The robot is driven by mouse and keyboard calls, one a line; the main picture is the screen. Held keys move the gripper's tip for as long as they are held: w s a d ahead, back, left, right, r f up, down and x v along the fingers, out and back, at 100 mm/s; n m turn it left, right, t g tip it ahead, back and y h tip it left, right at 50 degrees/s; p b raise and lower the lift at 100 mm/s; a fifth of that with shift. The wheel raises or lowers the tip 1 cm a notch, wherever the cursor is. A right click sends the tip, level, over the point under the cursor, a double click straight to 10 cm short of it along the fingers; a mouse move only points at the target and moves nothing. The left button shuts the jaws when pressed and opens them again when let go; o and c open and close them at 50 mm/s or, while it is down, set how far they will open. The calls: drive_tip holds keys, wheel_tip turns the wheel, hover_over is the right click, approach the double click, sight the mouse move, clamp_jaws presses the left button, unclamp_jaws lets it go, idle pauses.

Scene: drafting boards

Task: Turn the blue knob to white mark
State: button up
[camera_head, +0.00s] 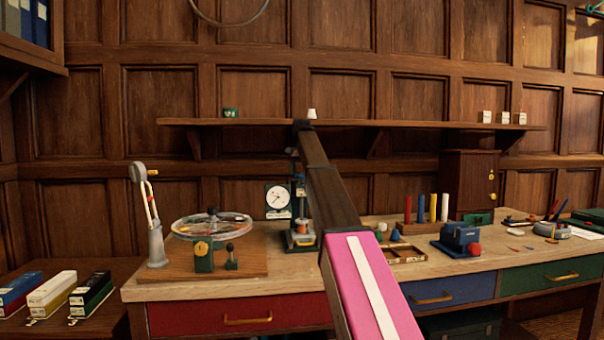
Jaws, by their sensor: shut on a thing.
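My arm reaches forward over the bench, and its far end comes down at a dark upright stand (302,241) with a green base. My gripper (298,180) is small and partly hidden there by my own arm. It is shut on what looks like the blue knob (300,191), of which only a little blue shows. A white round dial (278,201) with a dark pointer is just left of the stand. An orange cylinder (303,226) sits low on the stand. I cannot make out a white mark or which way the knob points.
A glass-disc device (212,226) and a grey lever stand (156,245) are to the left. A blue box with a red knob (460,238), coloured rods (433,207) and a wooden tray (408,254) are to the right. A shelf (400,125) runs above the bench.

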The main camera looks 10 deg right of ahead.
drive_tip(key=shift+w+r+n, duration=0.1)
drive_tip(key=shift+n, duration=0.2)
drive_tip(key=o, duration=0.9)
drive_tip(key=shift+o, duration=0.2)
